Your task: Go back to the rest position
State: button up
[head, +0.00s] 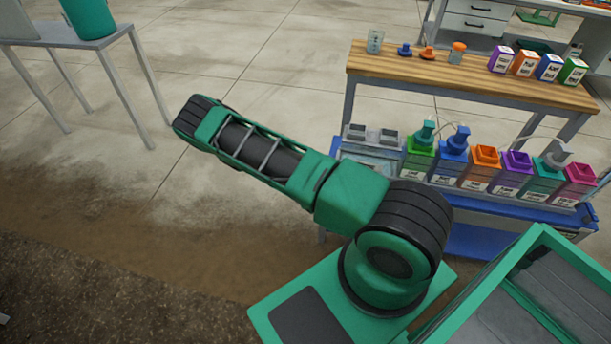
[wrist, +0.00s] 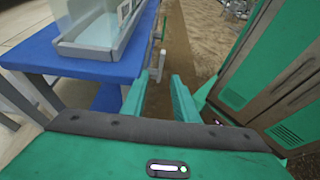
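My gripper (wrist: 159,98) shows in the wrist view with its two green fingers apart and nothing between them. It hangs over the floor, beside a blue bench top (wrist: 65,62) that lies to its left. In the head view my green and black arm stretches toward the upper left, and I cannot make out the gripper there.
A clear tray (wrist: 100,25) stands on the blue bench. Several coloured containers, including an orange one (head: 481,168), stand in a row on the skid. A wooden bench (head: 450,80) is behind. A grey table (head: 60,34) holds a green bucket (head: 89,17). Floor between is clear.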

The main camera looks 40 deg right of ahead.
jog(key=s+d+r+m+t+y, duration=0.1)
jog(key=s+r+m+t+y, duration=0.2)
jog(key=r, duration=1.1)
jog(key=s+r+m+y, duration=0.2)
jog(key=r+m+y, duration=0.25)
jog(key=r, duration=1.05)
jog(key=s+a+r+m+t, duration=0.1)
jog(key=s+r+m+t, duration=0.1)
jog(key=s+r, duration=0.2)
jog(key=s+a+r+m+t+y, duration=0.1)
jog(key=s+r, duration=0.4)
jog(key=s, duration=0.6)
jog(key=s+a+r+m+t+y, duration=0.1)
jog(key=s+a+r+m+t, duration=0.1)
jog(key=s+r+m+t, duration=0.2)
jog(key=s+r, duration=0.1)
jog(key=s, duration=0.2)
jog(key=shift+s+a, duration=0.2)
jog(key=shift+s, duration=0.05)
